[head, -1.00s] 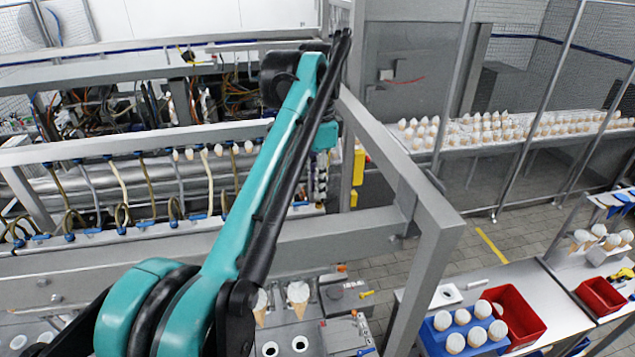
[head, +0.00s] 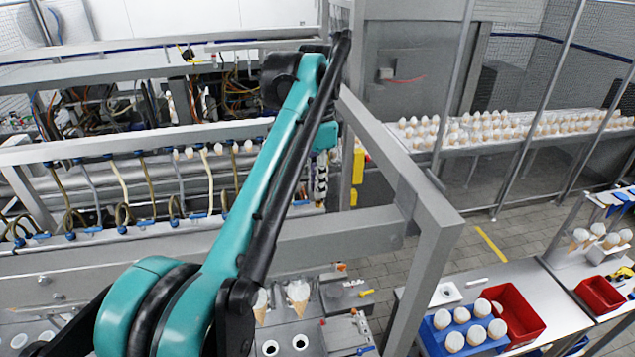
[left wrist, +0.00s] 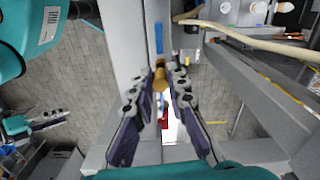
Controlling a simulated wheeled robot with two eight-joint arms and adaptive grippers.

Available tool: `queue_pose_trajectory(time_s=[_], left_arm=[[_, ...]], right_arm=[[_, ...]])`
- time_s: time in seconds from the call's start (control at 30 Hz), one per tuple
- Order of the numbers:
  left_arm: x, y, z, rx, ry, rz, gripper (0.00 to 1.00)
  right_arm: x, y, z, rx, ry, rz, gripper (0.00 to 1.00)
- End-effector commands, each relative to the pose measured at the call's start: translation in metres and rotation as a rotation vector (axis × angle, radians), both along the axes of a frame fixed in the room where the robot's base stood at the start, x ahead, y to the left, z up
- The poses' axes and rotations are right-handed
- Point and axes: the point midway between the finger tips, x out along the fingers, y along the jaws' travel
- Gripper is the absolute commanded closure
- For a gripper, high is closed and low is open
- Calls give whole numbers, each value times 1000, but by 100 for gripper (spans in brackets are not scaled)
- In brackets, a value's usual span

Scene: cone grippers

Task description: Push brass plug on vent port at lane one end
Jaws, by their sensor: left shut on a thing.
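A small brass plug (left wrist: 160,82) shows in the left wrist view between the tips of my left gripper (left wrist: 166,78), which is shut on it. In the head view my left gripper (head: 320,178) is small and partly hidden behind my teal and black arm, beside the grey frame post. The plug cannot be made out there. I cannot pick out the vent port with certainty in either view. What looks like my right gripper (left wrist: 45,122) shows at the left of the left wrist view; its finger opening is unclear.
A row of hoses with blue fittings (head: 172,222) hangs along the machine at left. A thick grey beam (head: 300,245) and post (head: 435,235) stand close by. Several cones stand on a rear table (head: 520,140). A red bin (head: 515,318) and blue cone rack (head: 440,343) are lower right.

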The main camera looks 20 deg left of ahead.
Motion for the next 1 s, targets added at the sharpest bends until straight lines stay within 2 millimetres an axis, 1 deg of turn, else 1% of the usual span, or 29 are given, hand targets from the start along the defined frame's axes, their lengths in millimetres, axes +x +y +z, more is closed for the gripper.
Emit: queue_pose_trajectory(time_s=[1.0], left_arm=[[0, 0, -13, 0, 0, 0, 100]], right_arm=[[0, 0, -8, 0, 0, 0, 62]])
